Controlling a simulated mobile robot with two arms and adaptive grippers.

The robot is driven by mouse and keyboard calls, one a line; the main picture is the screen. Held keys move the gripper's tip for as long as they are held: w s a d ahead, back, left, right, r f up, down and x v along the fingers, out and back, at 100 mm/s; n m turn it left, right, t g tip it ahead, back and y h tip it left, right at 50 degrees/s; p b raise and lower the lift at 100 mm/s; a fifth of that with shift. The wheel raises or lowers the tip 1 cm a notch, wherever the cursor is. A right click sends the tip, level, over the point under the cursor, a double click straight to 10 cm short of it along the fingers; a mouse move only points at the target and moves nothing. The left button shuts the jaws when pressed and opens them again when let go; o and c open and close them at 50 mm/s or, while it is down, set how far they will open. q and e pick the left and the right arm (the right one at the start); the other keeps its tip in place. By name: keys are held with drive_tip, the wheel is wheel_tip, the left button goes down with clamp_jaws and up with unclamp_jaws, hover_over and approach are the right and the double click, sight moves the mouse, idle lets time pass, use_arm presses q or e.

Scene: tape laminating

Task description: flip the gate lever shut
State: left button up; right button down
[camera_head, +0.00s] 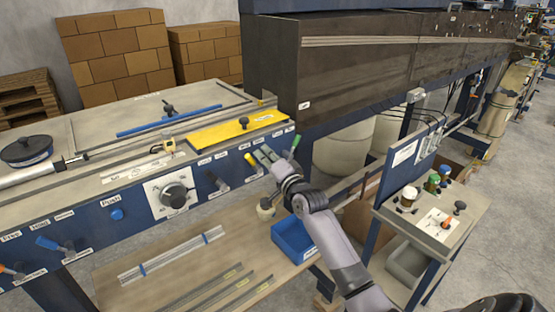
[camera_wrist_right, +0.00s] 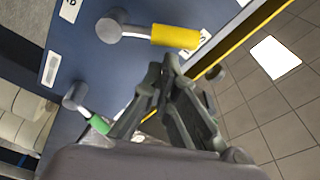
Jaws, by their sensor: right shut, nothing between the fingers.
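Several levers stick out of the blue front panel (camera_head: 135,205) of the machine; I cannot read which label says gate. A yellow-handled lever (camera_head: 250,159) is just left of my right gripper (camera_head: 266,156), and a green-handled lever (camera_head: 294,146) is just to its right. In the right wrist view, the yellow handle (camera_wrist_right: 175,36) lies just beyond the fingertips of the gripper (camera_wrist_right: 163,68), with a small apparent gap. The green handle (camera_wrist_right: 98,124) is at the left, partly hidden behind the gripper. The right gripper is shut and empty. My left gripper is not in view.
A black-handled lever (camera_head: 216,181) and a round dial (camera_head: 174,195) are further left on the panel. A yellow plate (camera_head: 215,133) lies on the machine top. Below stand a wooden shelf (camera_head: 190,262) and a blue bin (camera_head: 292,240). A small side table (camera_head: 465,225) is at the right.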

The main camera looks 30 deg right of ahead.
drive_tip(key=shift+a+n, duration=0.35)
drive_tip(key=shift+n, duration=0.35)
idle(0.3)
